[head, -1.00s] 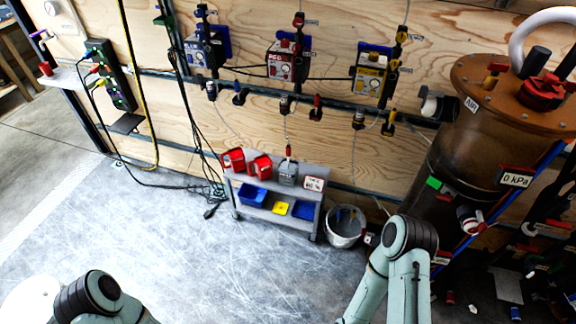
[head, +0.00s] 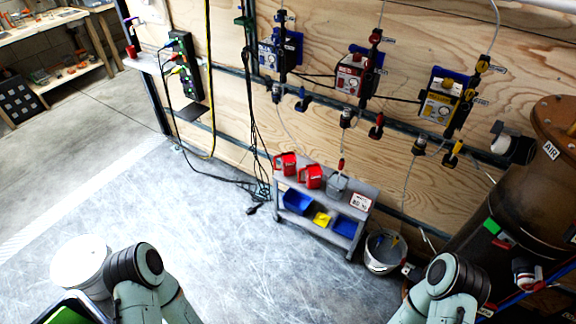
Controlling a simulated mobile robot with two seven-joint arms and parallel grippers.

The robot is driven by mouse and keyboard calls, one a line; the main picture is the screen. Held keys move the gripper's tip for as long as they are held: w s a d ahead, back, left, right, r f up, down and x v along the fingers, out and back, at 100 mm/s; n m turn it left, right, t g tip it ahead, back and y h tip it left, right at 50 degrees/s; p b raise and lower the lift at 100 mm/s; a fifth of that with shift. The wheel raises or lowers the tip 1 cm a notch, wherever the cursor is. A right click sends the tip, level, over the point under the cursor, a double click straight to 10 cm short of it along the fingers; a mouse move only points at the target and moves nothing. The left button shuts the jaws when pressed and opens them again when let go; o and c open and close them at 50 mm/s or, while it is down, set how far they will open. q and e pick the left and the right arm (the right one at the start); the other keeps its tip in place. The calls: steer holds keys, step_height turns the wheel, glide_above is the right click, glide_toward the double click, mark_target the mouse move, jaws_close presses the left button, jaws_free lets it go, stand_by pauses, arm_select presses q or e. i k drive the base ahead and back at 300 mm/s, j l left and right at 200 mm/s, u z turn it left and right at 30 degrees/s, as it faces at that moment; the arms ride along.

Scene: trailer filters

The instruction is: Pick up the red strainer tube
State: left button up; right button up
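I cannot single out the red strainer tube for certain. Several small red parts are in view. A small red piece (head: 341,164) stands up at the grey container on the low grey cart (head: 276,208). Another red part (head: 377,127) hangs under the wall rail, below the red-labelled pump box (head: 352,77). A red cup (head: 131,52) sits on the small wall shelf at the upper left. Both my arms show at the bottom edge, but both grippers are out of the picture.
The cart holds red bins (head: 309,177) and blue bins (head: 297,202). A grey bucket (head: 384,263) stands beside it. A large brown tank (head: 548,200) is at the right. A white bucket (head: 82,264) stands at the lower left. Cables lie by the cart; the central floor is clear.

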mark_target(341, 161)
steer(key=i+j, duration=0.15)
steer(key=i, duration=0.6)
steer(key=i+j, duration=0.2)
steer(key=i, duration=0.5)
steer(key=u, duration=0.05)
